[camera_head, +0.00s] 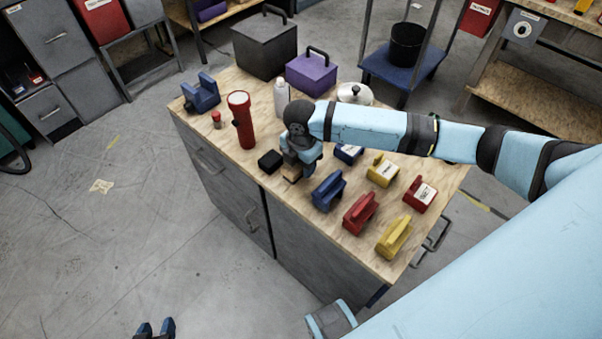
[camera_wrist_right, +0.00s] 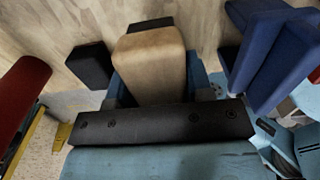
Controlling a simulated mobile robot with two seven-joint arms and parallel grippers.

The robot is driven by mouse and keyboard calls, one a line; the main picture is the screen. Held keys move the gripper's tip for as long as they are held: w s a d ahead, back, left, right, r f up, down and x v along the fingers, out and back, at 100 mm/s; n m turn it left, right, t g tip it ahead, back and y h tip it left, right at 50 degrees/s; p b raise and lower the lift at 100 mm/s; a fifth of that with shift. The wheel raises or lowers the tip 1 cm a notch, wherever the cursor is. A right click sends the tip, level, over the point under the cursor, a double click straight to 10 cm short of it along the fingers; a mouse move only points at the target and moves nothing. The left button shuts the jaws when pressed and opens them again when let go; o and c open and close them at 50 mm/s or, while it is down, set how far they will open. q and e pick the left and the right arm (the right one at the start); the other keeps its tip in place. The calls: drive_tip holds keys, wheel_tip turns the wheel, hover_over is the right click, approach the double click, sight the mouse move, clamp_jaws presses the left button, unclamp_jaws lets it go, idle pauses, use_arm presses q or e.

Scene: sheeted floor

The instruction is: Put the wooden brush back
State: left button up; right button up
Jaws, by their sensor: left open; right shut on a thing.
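The wooden brush (camera_wrist_right: 150,62) is a tan block with a dark part at its far end in the right wrist view. My right gripper (camera_head: 301,161) is shut on it, low over the workbench top (camera_head: 215,150). In the head view only a small tan piece of the brush (camera_head: 291,173) shows below the gripper. I cannot tell whether the brush touches the bench. My left gripper (camera_head: 156,328) is open and empty, low at the bottom edge of the head view, over the floor and apart from the bench.
A black block (camera_head: 270,161) sits just left of my right gripper, and a blue clamp-like block (camera_head: 328,191) just right. A red flashlight (camera_head: 242,121) stands further left. Red (camera_head: 361,213) and yellow (camera_head: 394,237) blocks line the right. The front-left bench top is clear.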

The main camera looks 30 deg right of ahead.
sight(301, 180)
wheel_tip(301, 180, down, 4)
drive_tip(key=shift+r+b, duration=0.1)
drive_tip(key=shift+b, duration=0.2)
drive_tip(key=shift+f, duration=0.3)
drive_tip(key=o, duration=0.8)
drive_tip(key=shift+o, duration=0.2)
drive_tip(key=shift+r, duration=0.1)
drive_tip(key=shift+r, duration=0.35)
wheel_tip(301, 180, up, 11)
drive_tip(key=shift+f+p, duration=0.15)
drive_tip(key=shift+p, duration=0.7)
drive_tip(key=shift+r, duration=0.4)
